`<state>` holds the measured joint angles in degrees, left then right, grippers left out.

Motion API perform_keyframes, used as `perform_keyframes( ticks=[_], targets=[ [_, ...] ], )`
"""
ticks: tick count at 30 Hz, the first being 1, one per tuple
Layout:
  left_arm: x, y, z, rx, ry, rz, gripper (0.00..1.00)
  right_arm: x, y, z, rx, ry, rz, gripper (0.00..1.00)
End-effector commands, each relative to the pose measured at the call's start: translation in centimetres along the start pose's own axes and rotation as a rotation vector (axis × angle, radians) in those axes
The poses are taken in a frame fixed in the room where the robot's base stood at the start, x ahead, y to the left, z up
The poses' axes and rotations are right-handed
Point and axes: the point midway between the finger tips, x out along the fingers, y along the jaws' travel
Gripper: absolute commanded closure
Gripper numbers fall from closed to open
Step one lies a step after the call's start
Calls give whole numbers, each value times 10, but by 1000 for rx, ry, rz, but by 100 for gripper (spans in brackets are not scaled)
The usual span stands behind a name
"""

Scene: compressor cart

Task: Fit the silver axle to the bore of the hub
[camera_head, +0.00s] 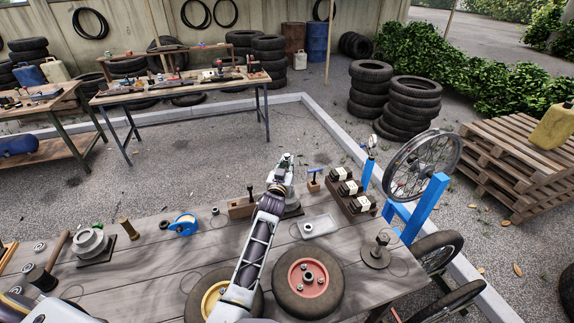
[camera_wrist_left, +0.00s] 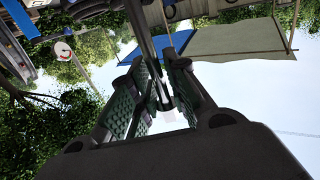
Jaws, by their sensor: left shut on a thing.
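My left gripper (camera_head: 285,162) is raised above the far edge of the workbench, near its middle. In the left wrist view its green-padded fingers (camera_wrist_left: 160,95) are closed around a thin grey rod (camera_wrist_left: 146,35), which looks like the silver axle. In the head view the axle is too small to make out. A spoked wheel (camera_head: 398,172) stands upright in a blue stand to the gripper's right, clearly apart from it. Its hub is small at the centre. A grey flanged part (camera_head: 90,241) sits on a dark plate at the bench's left. Which one is the task's hub I cannot tell. My right gripper is out of view.
Bare bench top lies left of my arm.

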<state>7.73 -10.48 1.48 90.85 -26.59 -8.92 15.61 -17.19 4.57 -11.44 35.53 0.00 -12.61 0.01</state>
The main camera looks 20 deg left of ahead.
Motion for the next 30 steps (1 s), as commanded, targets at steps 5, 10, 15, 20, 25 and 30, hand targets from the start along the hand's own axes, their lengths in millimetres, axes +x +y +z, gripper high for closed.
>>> perform_keyframes(
  ticks=[5,10,15,20,25,30],
  targets=[
    [1,4,0,-11,4,2,100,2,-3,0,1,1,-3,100],
    [1,4,2,-11,4,2,100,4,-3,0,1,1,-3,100],
    [1,5,5,-11,4,2,100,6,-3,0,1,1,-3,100],
    [1,5,7,-11,5,2,100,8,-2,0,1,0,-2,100],
    [1,5,9,-11,5,2,100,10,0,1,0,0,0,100],
    [1,4,12,-11,5,2,100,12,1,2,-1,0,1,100]
  ],
)
